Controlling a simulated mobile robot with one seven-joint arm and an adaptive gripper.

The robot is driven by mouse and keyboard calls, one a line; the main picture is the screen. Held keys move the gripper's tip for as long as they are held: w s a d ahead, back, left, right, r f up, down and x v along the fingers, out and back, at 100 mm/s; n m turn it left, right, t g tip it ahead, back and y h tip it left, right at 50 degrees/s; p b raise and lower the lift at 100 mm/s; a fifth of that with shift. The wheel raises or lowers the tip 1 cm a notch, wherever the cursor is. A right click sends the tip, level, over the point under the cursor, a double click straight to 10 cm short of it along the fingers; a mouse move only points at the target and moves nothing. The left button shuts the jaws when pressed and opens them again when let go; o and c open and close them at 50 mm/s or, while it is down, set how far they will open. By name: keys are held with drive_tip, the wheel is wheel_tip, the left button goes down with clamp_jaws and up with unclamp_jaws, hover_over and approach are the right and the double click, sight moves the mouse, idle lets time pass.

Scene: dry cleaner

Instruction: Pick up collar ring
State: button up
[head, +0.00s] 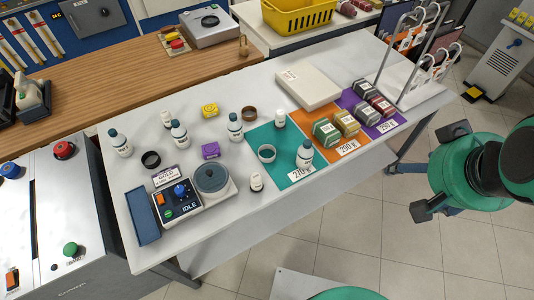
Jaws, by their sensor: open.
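Three ring-shaped things lie on the white table (330,120): a black ring (151,160) at the left, a brown ring (249,114) near the middle and a pale grey ring (267,153) on the teal mat (287,171). I cannot tell from the picture which of them is the collar ring. My gripper (437,172), dark-fingered on a green arm, is at the right, beyond the table's front right edge. Its fingers are spread wide with nothing between them. It is well apart from all three rings.
An orange mat (320,120) and a purple mat (350,98) carry small blocks. A control box (178,198) stands front left. A wire rack (405,62) rises at the right end.

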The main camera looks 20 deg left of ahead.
drive_tip(key=w+a+f+n+g+p, duration=0.2)
drive_tip(key=w+a+n, duration=0.5)
drive_tip(key=w, duration=0.2)
drive_tip(key=w+a+f+n+g+p, duration=0.1)
drive_tip(key=w+a+f+n+p, duration=0.1)
drive_tip(key=w+a+n, duration=0.6)
drive_tip(key=w+a+f+n+g+p, duration=0.1)
drive_tip(key=w+a+f+n, duration=0.2)
drive_tip(key=a+f+n, duration=0.4)
drive_tip(key=w+a+f+n+g+p, duration=0.1)
drive_tip(key=w+a+f+n+p, duration=0.1)
drive_tip(key=a+f+n, duration=0.4)
drive_tip(key=w+a+f, duration=0.1)
drive_tip(key=a+f, duration=0.4)
drive_tip(key=a, duration=0.3)
drive_tip(key=shift+w+a+f+n+g, duration=0.2)
drive_tip(key=shift+f+n+g, duration=0.1)
drive_tip(key=shift+f+n, duration=0.1)
drive_tip(key=shift+f, duration=0.1)
drive_tip(key=shift+f+b, duration=0.65)
drive_tip(key=shift+f, duration=3.55)
